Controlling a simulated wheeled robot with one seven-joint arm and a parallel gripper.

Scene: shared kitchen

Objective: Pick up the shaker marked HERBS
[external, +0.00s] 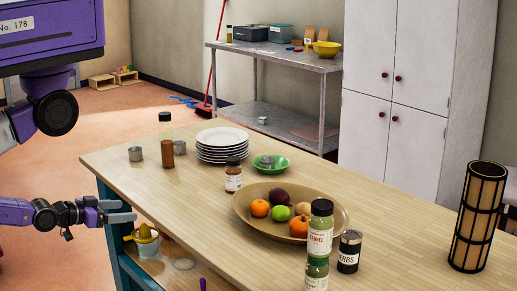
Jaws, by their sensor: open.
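The shaker marked HERBS (348,252) stands upright on the wooden table (200,205) near its front right. It is a small dark cylinder with a white label band reading "ERBS"; the first letter is out of sight. My gripper (128,212) is open and empty at the left, beside the table's left edge and far from the shaker.
A fruit bowl (242,213) lies behind the jars. A plate stack (222,155), a small brown jar (233,175), a green bowl (281,164) and a bottle (166,140) stand farther back. A tall dark-framed cylinder (474,218) stands at right. The table's front left is clear.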

